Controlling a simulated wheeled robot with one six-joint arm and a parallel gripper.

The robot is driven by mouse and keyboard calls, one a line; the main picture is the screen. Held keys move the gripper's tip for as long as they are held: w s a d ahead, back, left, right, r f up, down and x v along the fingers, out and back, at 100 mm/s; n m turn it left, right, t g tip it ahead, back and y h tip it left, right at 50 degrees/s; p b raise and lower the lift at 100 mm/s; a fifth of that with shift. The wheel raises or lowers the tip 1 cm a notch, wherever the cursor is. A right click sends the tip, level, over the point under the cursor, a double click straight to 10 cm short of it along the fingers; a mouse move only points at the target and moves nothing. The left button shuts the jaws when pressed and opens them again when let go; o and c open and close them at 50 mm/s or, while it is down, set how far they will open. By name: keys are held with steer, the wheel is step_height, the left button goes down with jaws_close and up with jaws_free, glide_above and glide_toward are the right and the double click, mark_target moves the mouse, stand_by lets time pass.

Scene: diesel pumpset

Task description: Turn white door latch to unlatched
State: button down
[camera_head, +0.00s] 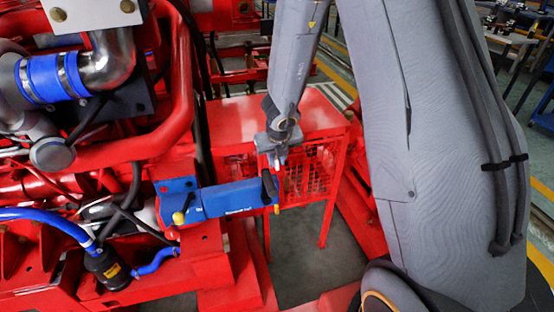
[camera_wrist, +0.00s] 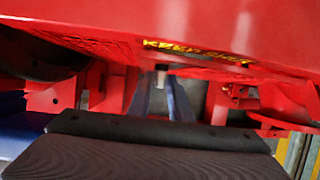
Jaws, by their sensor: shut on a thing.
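My gripper (camera_head: 280,160) is at the front of the red mesh-sided box (camera_head: 318,112), just below its top edge. In the wrist view, the two grey-blue fingers (camera_wrist: 161,98) reach in under a red edge and close on a small pale piece, the white latch (camera_wrist: 161,78). In the head view the gripper covers most of the latch, so its turn angle cannot be read. The door it belongs to is partly hidden by the gripper.
A blue box-shaped unit (camera_head: 225,199) sits just below and left of the gripper. The red engine frame with a thick red pipe (camera_head: 150,145) stands close on the left. Grey floor (camera_head: 320,255) shows below the box.

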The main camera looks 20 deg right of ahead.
steer(key=shift+a+f+n+h+p, duration=0.1)
steer(key=shift+a+n+h+p, duration=0.15)
steer(key=shift+h, duration=1)
steer(key=shift+a+f+n+h+p, duration=0.15)
steer(key=shift+a+n+h, duration=0.15)
steer(key=shift+h, duration=0.9)
steer(key=shift+a+f+n+h+p, duration=0.15)
steer(key=shift+a+n+h, duration=0.15)
steer(key=shift+h, duration=0.95)
steer(key=shift+r, duration=0.1)
steer(key=c, duration=1.8)
jaws_free()
steer(key=shift+c, duration=0.2)
steer(key=v, duration=0.7)
steer(key=shift+s+a, duration=0.2)
steer(key=shift+a, duration=0.1)
steer(key=shift+r, duration=0.1)
